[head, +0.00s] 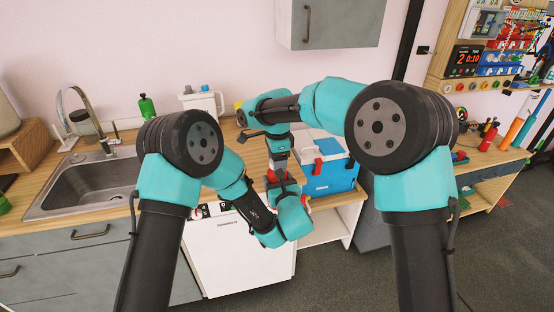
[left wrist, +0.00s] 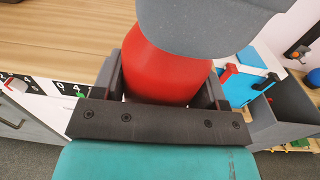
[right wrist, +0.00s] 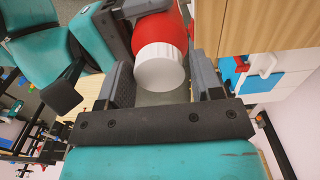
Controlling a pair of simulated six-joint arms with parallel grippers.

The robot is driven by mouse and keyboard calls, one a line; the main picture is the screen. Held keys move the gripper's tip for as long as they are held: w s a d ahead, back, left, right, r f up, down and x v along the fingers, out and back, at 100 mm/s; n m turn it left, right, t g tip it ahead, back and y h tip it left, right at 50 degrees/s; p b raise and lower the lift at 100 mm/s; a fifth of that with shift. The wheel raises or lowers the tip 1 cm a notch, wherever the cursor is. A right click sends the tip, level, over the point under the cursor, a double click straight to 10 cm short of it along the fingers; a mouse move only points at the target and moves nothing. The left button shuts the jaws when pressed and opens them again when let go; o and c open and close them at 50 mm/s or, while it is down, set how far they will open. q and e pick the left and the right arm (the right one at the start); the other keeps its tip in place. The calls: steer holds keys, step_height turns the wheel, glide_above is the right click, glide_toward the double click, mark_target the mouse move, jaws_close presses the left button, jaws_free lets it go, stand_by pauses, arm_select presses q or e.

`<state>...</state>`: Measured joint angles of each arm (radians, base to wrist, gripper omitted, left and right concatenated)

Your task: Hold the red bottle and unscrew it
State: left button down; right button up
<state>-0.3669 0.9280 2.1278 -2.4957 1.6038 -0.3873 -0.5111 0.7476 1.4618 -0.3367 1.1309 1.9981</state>
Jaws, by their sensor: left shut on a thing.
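The red bottle (left wrist: 160,68) is between the fingers of my left gripper (left wrist: 162,88), which is shut on its body. In the left wrist view a grey part covers the bottle's upper end. The bottle's red body (right wrist: 165,28) and white cap (right wrist: 160,68) show in the right wrist view. My right gripper (right wrist: 163,84) is open, with its fingers on both sides of the cap and small gaps beside it. In the head view both grippers meet above the counter's front edge, where only a little red of the bottle (head: 271,176) shows.
A blue and white box (head: 328,175) stands on the counter just right of the grippers. A sink (head: 85,185) with a tap is at the left, and a green bottle (head: 147,107) stands behind. A white dishwasher front (head: 235,260) is below.

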steer(key=c, duration=0.7)
steer(key=n, duration=0.5)
steer(key=shift+n, duration=0.4)
steer(key=n, duration=0.5)
steer(key=shift+r, duration=0.1)
steer(key=n, duration=0.6)
steer(key=shift+n, duration=0.3)
steer(key=n, duration=2.5)
steer(key=shift+r, duration=0.25)
steer(key=shift+r, duration=0.35)
